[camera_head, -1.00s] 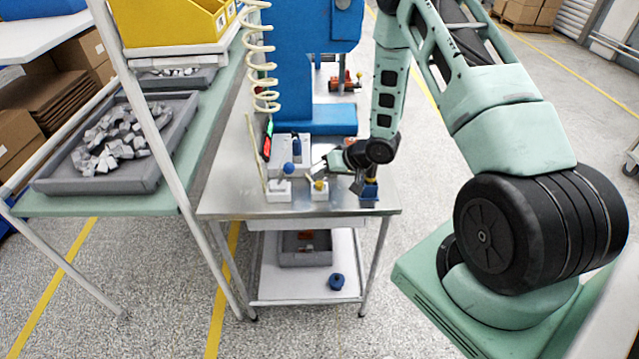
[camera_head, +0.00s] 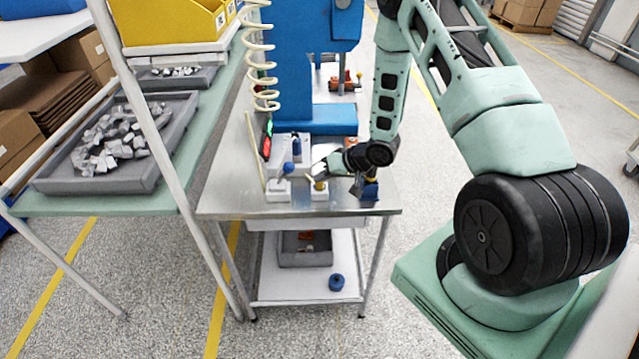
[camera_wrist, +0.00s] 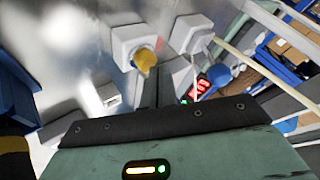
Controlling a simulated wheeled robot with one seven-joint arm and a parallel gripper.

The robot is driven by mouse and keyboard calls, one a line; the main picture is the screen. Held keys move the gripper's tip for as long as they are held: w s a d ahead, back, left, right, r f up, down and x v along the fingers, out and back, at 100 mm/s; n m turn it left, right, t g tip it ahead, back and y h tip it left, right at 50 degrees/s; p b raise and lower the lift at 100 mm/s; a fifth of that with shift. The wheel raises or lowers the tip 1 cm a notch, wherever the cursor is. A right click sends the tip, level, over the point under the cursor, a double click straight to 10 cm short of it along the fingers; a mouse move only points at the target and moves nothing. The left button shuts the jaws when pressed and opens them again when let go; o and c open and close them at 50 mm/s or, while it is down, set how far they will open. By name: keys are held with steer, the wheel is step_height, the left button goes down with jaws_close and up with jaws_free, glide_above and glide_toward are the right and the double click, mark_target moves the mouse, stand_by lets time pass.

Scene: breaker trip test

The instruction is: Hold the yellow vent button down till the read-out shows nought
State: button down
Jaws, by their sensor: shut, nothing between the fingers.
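The yellow button (camera_head: 319,184) sits on a small white box (camera_head: 319,194) near the front of the metal table. It shows in the wrist view (camera_wrist: 145,60) as well, just beyond my fingertips. My gripper (camera_head: 314,177) is shut and empty, with its tips right by the button; I cannot tell whether they touch it or whether it is pressed. A read-out with red and green lights (camera_wrist: 197,90) shows partly in the wrist view, right of the fingers; its figures are not legible. The lit panel in the head view (camera_head: 267,142) is also too small to read.
A blue-knobbed lever (camera_head: 288,168) stands on a white box left of the button. A blue machine (camera_head: 310,70) and coiled hose (camera_head: 262,60) rise behind. A grey tray of pale pieces (camera_head: 150,180) is on the left bench.

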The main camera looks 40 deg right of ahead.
mark_target(323, 184)
steer(key=shift+f, duration=0.45)
stand_by(1.6)
steer(key=shift+r, duration=0.15)
stand_by(0.5)
steer(key=shift+r+p, duration=0.55)
steer(key=shift+r, duration=0.25)
step_height(323, 184, up, 5)
steer(key=p, duration=0.4)
steer(key=shift+r, duration=0.1)
